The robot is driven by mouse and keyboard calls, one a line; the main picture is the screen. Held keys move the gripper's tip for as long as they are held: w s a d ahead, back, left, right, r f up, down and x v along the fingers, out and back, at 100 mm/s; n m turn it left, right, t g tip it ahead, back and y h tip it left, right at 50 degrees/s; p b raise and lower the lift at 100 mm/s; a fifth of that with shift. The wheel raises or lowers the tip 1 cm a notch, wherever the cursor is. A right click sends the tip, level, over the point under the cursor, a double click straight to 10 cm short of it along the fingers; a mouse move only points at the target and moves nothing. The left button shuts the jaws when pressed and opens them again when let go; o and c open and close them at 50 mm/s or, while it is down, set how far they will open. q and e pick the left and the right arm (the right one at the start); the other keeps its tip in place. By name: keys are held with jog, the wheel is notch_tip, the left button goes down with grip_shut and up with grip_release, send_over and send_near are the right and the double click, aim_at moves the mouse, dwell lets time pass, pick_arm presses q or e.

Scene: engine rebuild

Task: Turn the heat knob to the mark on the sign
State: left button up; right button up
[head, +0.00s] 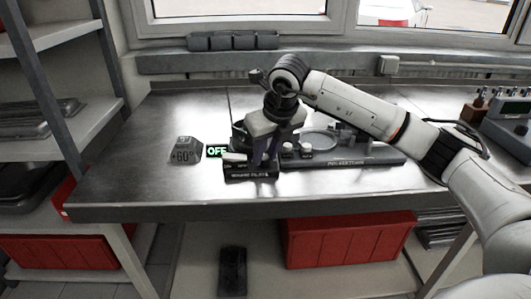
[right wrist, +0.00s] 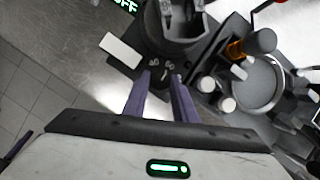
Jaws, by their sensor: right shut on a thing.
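A grey wedge-shaped sign (head: 186,150) reading "+60°" stands on the bench, left of the heater. The heater (head: 250,178) has a dark base with a lettered front edge and a round dark body; its green display (head: 217,151) reads "OFF", also partly seen in the right wrist view (right wrist: 126,5). My right gripper (head: 265,160) points down at the heater's front. In the right wrist view its two purple fingers (right wrist: 164,84) are shut on the small heat knob, which is mostly hidden between the fingertips. The knob's pointer cannot be made out. My left gripper is not in view.
Right of the heater is a dark tray (head: 355,160) with a ring and small cylinders, close to my right gripper. An instrument (head: 508,125) stands at the far right. The steel bench is clear at left (head: 130,180). Red bins (head: 345,240) sit below.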

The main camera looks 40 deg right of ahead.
jog(key=o, duration=1)
jog(key=shift+o, duration=0.2)
